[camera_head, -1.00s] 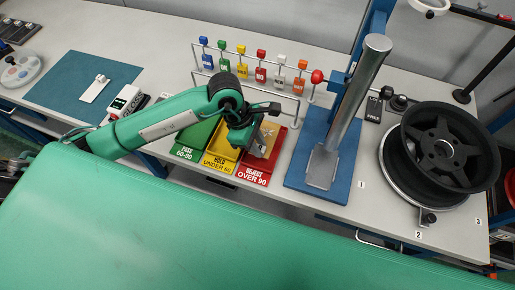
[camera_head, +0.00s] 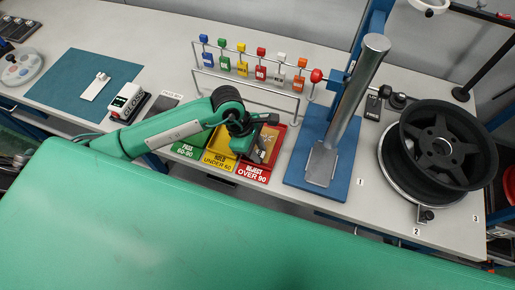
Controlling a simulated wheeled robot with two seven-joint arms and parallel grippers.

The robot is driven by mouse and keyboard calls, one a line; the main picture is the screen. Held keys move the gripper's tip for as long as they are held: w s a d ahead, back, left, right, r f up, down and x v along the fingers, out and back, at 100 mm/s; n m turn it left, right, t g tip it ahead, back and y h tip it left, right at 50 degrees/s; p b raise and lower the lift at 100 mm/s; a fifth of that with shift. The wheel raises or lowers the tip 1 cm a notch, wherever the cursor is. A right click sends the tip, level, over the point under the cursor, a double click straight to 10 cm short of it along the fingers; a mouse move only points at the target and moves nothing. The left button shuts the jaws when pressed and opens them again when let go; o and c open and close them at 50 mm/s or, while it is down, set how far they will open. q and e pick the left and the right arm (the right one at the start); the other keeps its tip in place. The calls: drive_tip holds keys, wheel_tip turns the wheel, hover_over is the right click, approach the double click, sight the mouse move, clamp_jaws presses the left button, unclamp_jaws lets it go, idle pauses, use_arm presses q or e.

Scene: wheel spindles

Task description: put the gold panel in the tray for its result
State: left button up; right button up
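The gold panel (camera_head: 268,143) shows as a small tan plate at the red tray, partly hidden by my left gripper. My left gripper (camera_head: 261,149) reaches down over the red tray, its fingers at the panel; they are too small and dark to tell open from shut. The red tray (camera_head: 254,174) reads REJECT OVER 90. The yellow tray (camera_head: 217,163) reads HOLD UNDER 60 and the green tray (camera_head: 186,151) reads PASS 60-90. A small meter (camera_head: 127,98) with a lit green display stands at the left; its reading is too small to tell. My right gripper is out of view.
A rail with several coloured tags (camera_head: 260,70) stands behind the trays. A blue stand (camera_head: 319,167) with a tilted metal cylinder is just right of them. A black wheel (camera_head: 447,145) sits farther right. A blue mat (camera_head: 80,80) lies at the left.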

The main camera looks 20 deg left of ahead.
use_arm(q)
drive_tip(key=shift+r, duration=0.1)
drive_tip(key=shift+r, duration=0.15)
drive_tip(key=b+v, duration=0.3)
drive_tip(key=v, duration=0.8)
drive_tip(key=shift+a+r, duration=0.25)
drive_tip(key=shift+r, duration=0.1)
